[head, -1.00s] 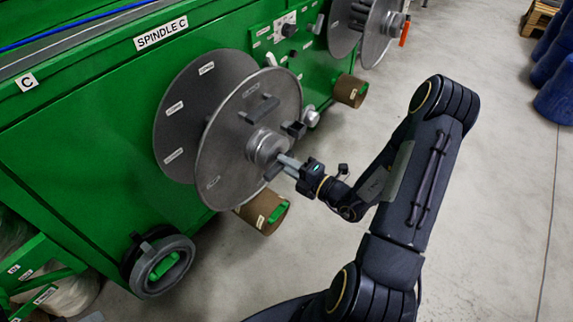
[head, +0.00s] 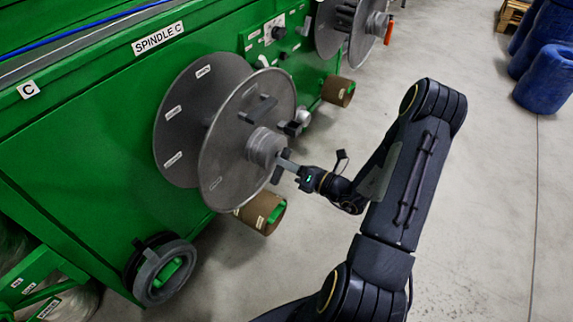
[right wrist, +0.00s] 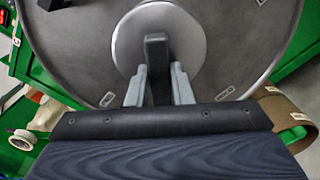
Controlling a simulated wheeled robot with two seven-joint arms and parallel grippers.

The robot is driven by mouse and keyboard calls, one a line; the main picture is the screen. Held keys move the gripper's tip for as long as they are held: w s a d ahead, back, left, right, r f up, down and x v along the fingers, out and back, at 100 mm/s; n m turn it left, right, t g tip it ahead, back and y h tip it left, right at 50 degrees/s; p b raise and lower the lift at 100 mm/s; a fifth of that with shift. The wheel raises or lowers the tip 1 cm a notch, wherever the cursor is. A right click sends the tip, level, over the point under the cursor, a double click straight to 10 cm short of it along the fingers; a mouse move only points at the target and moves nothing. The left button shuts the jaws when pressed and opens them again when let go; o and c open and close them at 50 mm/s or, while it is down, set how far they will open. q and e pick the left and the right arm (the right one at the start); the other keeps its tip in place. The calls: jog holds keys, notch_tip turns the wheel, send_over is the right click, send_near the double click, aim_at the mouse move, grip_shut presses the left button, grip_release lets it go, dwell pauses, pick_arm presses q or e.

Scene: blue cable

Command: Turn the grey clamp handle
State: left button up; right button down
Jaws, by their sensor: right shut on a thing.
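The grey clamp handle is a dark bar on the round hub (head: 264,147) at the centre of the near spool disc. In the right wrist view the handle (right wrist: 156,58) stands upright in front of the pale hub (right wrist: 185,38), its lower part between my two grey fingers. My right gripper (head: 284,161) reaches it from the right and is shut on it; the gripper (right wrist: 157,88) also shows in the right wrist view. In the head view the fingers partly hide the handle. My left gripper is not in view.
The near disc (head: 225,170) and a second disc stand on the green machine (head: 80,140) under the "SPINDLE C" label. A brown roll (head: 262,212) sits below the discs. Another spool (head: 362,35) is at the back. Floor to the right is clear up to blue barrels (head: 545,80).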

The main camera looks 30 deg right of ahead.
jog(key=n+b, duration=0.1)
jog(key=n, duration=0.2)
jog(key=n+b, duration=0.1)
jog(key=n, duration=0.1)
jog(key=n+b, duration=0.1)
jog(key=n, duration=0.2)
jog(key=shift+w+d+f+n, duration=0.1)
jog(key=shift+d+f+n, duration=0.2)
jog(key=shift+d, duration=0.1)
jog(key=shift+n, duration=0.3)
jog(key=c, duration=1.3)
grip_release()
jog(key=shift+r, duration=0.1)
jog(key=p+v, duration=0.1)
jog(key=v, duration=0.6)
jog(key=shift+s+d, duration=0.15)
jog(key=shift+s, duration=0.2)
